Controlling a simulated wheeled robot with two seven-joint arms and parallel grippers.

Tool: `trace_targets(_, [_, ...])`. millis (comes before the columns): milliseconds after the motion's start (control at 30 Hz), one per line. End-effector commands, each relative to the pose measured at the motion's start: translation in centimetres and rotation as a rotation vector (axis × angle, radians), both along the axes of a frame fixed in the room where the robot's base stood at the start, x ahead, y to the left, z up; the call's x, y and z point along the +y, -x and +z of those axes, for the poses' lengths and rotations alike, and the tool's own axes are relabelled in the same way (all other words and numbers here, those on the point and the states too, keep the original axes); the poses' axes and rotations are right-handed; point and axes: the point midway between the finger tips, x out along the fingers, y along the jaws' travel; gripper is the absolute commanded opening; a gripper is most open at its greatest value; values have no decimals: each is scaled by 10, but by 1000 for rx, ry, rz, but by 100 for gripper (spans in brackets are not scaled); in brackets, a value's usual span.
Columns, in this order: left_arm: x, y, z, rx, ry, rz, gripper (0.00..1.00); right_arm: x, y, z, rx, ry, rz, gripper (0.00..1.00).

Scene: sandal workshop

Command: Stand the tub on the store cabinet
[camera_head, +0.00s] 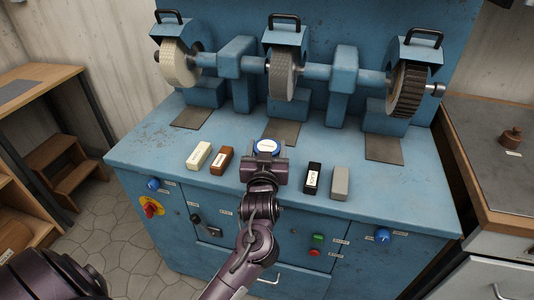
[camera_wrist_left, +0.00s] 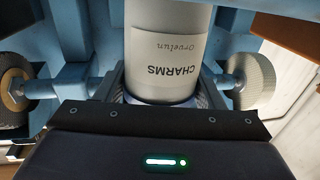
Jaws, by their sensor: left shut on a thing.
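The tub is a pale cylinder labelled "CHARMS" (camera_wrist_left: 170,55) in the left wrist view. In the head view its blue-rimmed lid with a white top (camera_head: 267,146) shows just beyond my left gripper (camera_head: 264,163). The gripper is shut on the tub, over the front middle of the blue machine's worktop. I cannot tell whether the tub's base touches the worktop. My right gripper is not in view. No readable label marks the store cabinet; a grey-topped cabinet with pale drawers (camera_head: 490,258) stands at the right edge.
Pale (camera_head: 199,156), brown (camera_head: 222,160), black (camera_head: 313,178) and grey (camera_head: 340,183) blocks lie either side of the gripper. Grinding wheels (camera_head: 282,77) stand behind. A small brown object (camera_head: 511,138) sits on the right-hand top, otherwise largely bare. Wooden steps (camera_head: 68,170) are at left.

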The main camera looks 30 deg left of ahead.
Motion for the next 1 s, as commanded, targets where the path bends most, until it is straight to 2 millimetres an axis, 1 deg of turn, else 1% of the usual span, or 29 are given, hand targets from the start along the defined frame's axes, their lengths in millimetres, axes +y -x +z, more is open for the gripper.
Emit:
trace_targets(167, [0, 0, 9, -4, 1, 0, 28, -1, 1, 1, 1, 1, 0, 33])
trace_targets(333, [0, 0, 34, -7, 1, 1, 28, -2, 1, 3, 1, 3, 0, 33])
trace_targets(467, [0, 0, 67, -11, 3, -1, 28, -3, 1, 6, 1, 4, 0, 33])
trace_targets(600, [0, 0, 111, -12, 4, 0, 28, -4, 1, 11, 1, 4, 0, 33])
trace_targets(700, [0, 0, 140, -10, 3, 0, 28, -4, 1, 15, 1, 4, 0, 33])
trace_targets(800, [0, 0, 163, -9, 3, 0, 28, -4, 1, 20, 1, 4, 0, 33])
trace_targets(900, [0, 0, 181, -8, 2, -1, 28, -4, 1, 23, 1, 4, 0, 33])
trace_targets(1000, [0, 0, 193, -5, 0, 0, 28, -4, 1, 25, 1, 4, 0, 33])
